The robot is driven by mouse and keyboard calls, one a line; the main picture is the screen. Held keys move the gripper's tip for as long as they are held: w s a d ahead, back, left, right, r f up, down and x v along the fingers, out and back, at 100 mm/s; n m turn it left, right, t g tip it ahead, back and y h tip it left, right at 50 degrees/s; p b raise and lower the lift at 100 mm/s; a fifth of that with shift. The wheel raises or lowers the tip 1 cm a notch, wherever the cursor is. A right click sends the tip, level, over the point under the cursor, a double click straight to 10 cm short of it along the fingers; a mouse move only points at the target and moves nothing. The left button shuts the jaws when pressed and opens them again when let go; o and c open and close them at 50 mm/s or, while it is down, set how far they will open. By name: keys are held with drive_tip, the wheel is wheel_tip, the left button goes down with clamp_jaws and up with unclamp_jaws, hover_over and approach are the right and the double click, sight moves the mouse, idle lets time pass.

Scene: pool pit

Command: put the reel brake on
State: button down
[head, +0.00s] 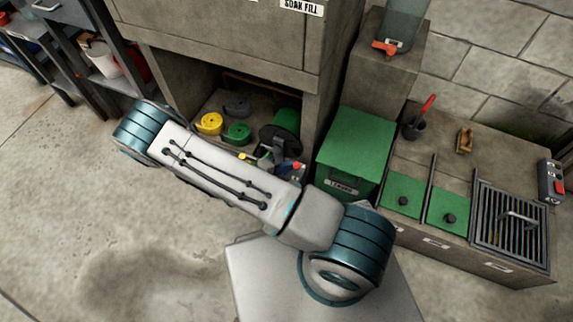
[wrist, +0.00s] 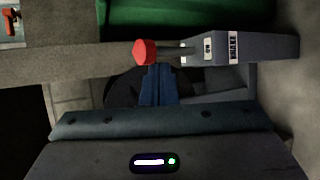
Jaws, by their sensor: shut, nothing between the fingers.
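The reel (head: 284,124) with green hose stands in the low bay under the bench in the head view. The brake's red knob (wrist: 145,52) is at the end of a short grey lever in the wrist view. The lever joins a grey housing (wrist: 270,47) with labels that seem to read ON and BRAKE. The red knob also shows small in the head view (head: 298,166). My gripper (wrist: 158,70) is shut and empty. Its fingertips are right beside the knob and lever; I cannot tell whether they touch. My arm hides part of the reel in the head view.
Yellow (head: 209,123) and green (head: 237,133) coils lie left of the reel in the bay. A green-lidded bin (head: 355,150) stands right of the bay. A counter with a metal grate (head: 508,222) is further right. The floor at left is clear.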

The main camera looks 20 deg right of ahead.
drive_tip(key=shift+s+a, duration=0.1)
drive_tip(key=shift+a, duration=0.05)
drive_tip(key=shift+s+a+r, duration=0.3)
drive_tip(key=shift+s+a, duration=0.05)
drive_tip(key=shift+s, duration=0.15)
idle(0.3)
drive_tip(key=s+a+f+b, duration=0.3)
drive_tip(key=a, duration=0.6)
drive_tip(key=shift+f, duration=0.4)
drive_tip(key=shift+s+d, duration=0.1)
